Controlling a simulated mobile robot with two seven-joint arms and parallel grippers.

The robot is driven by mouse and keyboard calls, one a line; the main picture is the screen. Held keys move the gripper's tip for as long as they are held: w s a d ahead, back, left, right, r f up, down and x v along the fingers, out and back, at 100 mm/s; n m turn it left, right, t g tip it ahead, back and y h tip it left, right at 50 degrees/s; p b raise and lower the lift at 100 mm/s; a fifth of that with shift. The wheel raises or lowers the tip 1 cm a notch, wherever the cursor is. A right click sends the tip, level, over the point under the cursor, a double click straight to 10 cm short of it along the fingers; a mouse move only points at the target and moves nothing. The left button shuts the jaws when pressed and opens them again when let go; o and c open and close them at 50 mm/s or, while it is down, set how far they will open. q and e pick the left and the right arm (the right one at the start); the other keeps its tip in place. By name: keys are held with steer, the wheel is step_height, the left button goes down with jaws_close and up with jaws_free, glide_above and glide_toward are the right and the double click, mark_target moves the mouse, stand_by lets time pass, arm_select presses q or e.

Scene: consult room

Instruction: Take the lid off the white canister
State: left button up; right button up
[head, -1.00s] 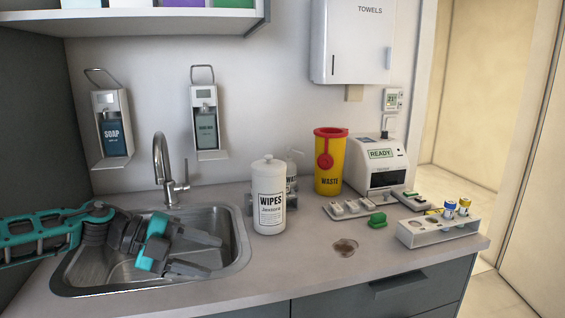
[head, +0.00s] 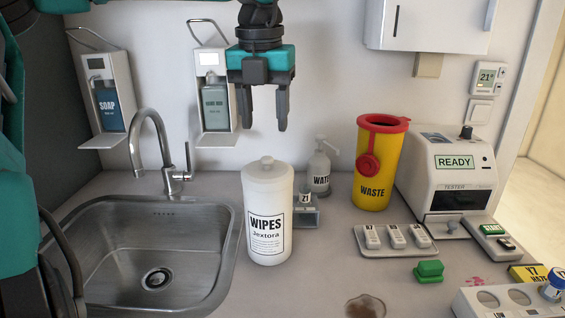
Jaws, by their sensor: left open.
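The white canister (head: 267,222), labelled WIPES, stands upright on the counter just right of the sink. Its white lid (head: 266,169) with a small round knob is on top. My left gripper (head: 264,126) points down above the canister, its two fingers apart with nothing between them. The fingertips are a little above the lid knob in the picture and do not touch it. My right gripper is not in view.
The sink (head: 215,285) with its tap (head: 147,130) is on the left. Behind the canister stand a pump bottle (head: 318,170) and a small block marked 21 (head: 305,211). A yellow waste bin (head: 378,165), a tester (head: 450,170) and a sample tray (head: 395,252) are to the right.

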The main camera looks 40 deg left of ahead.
mark_target(267, 157)
arm_select(q)
step_height(267, 157, down, 2)
steer(key=shift+s, duration=0.1)
steer(key=f, duration=0.5)
steer(key=shift+w+a, duration=0.1)
steer(key=shift+w, duration=0.2)
steer(key=shift+c, duration=0.4)
steer(key=shift+r, duration=0.1)
jaws_close()
